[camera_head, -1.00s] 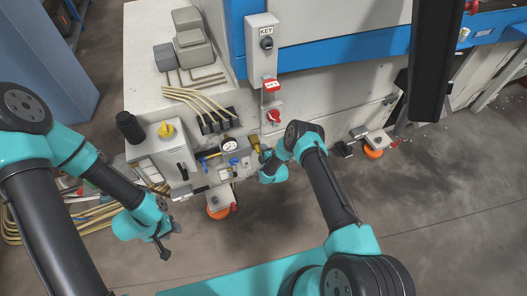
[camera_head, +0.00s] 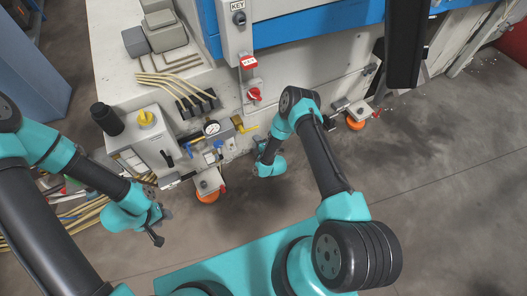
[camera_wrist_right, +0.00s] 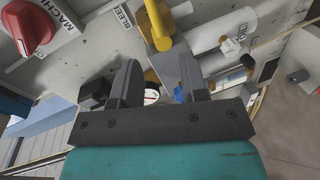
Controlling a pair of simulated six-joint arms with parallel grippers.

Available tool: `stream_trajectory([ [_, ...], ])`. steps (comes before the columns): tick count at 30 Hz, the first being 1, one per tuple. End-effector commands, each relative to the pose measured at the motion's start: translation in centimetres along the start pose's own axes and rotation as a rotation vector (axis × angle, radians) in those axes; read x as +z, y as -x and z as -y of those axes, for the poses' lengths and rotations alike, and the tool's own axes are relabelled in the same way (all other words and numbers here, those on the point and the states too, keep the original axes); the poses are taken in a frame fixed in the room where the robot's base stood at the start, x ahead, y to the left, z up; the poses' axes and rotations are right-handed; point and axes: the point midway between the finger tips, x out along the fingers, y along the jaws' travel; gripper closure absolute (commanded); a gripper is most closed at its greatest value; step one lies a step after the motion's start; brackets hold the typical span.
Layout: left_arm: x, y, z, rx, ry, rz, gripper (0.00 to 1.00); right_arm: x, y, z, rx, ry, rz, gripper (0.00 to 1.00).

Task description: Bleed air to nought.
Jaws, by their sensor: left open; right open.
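The round pressure gauge (camera_head: 212,128) is on the fittings at the machine's lower front; its reading is too small to tell. A yellow-handled valve (camera_head: 247,129) sits just right of it, and its yellow lever (camera_wrist_right: 158,28) stands beyond the fingers in the right wrist view, near the "BLEED" label (camera_wrist_right: 125,15). My right gripper (camera_wrist_right: 155,78) is open and empty; in that view the gauge (camera_wrist_right: 152,97) shows partly between its fingers. In the head view the right gripper is mostly hidden behind its wrist, close to the valve. My left gripper (camera_head: 165,225) is open over the floor, away from the machine.
A red rotary switch (camera_head: 254,94) and a key switch box (camera_head: 238,18) are above the valve. A blue-handled valve (camera_head: 219,146) is below the gauge. A box with a yellow knob (camera_head: 146,119) stands to the left.

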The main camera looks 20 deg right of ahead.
Motion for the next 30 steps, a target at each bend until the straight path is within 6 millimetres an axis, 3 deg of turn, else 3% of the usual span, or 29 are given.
stream_trajectory([
  [6,0.0,0.0,0.0,0.000,0.000,0.000,0.60,0.0,4.1,0.0,-0.002,-0.001,-0.001,0.60],
  [12,0.0,0.0,0.0,0.000,0.000,0.000,0.60,-0.1,6.6,0.0,-0.001,0.001,-0.003,0.60],
  [23,0.0,0.0,0.0,0.000,0.000,0.000,0.60,-0.1,7.2,-0.1,0.001,0.001,-0.003,0.60],
  [30,0.0,0.0,0.0,0.000,0.000,0.000,0.60,-0.5,6.3,-0.3,-0.023,-0.046,-0.028,0.81],
])
